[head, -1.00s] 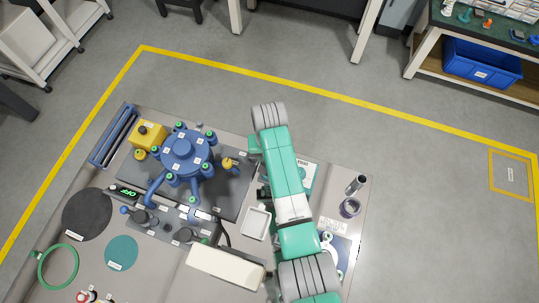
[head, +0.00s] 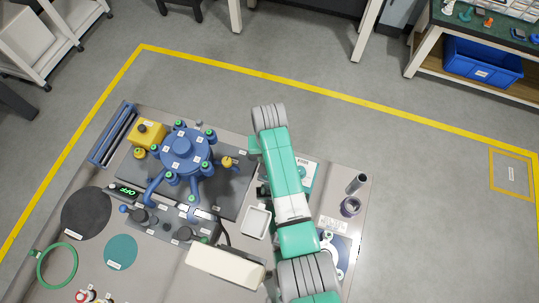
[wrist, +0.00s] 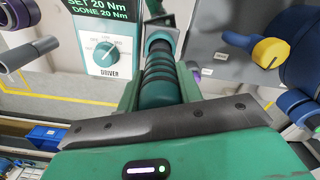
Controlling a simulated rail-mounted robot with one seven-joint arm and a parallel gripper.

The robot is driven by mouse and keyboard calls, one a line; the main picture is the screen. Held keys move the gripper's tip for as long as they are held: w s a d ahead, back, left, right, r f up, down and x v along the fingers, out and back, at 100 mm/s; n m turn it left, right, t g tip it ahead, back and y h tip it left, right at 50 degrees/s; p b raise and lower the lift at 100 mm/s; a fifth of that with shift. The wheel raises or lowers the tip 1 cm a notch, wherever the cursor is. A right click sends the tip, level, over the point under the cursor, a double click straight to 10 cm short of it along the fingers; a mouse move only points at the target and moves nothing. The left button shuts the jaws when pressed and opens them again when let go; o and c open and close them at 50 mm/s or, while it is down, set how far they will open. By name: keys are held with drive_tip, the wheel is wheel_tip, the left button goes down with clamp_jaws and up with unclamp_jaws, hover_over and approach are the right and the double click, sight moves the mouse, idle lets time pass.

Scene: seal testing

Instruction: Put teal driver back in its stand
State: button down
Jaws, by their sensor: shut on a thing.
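In the wrist view my gripper (wrist: 158,98) is shut on the teal driver (wrist: 160,82), a ribbed teal body with dark bands. The driver's far end is dark and lies close to a grey bracket-like part at the top; I cannot tell whether they touch. In the head view my arm hides the gripper and the driver. Which part is the driver's stand is unclear. A grey tube (head: 356,184) and a purple-rimmed cup (head: 350,207) stand on the right of the bench; the tube also shows in the wrist view (wrist: 28,53).
A driver panel (wrist: 107,50) with a knob reads SET 20 Nm, DONE 20 Nm. A blue lidded vessel (head: 186,152) with a yellow knob (head: 228,162) stands left of my arm. A white tray (head: 257,221) and a cream box (head: 225,265) lie close to the arm.

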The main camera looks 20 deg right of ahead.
drive_tip(key=shift+f, duration=0.65)
idle(0.9)
drive_tip(key=c, duration=0.9)
unclamp_jaws()
drive_tip(key=shift+o, duration=0.2)
drive_tip(key=shift+f, duration=0.1)
wheel_tip(320, 180, up, 9)
drive_tip(key=p, duration=0.9)
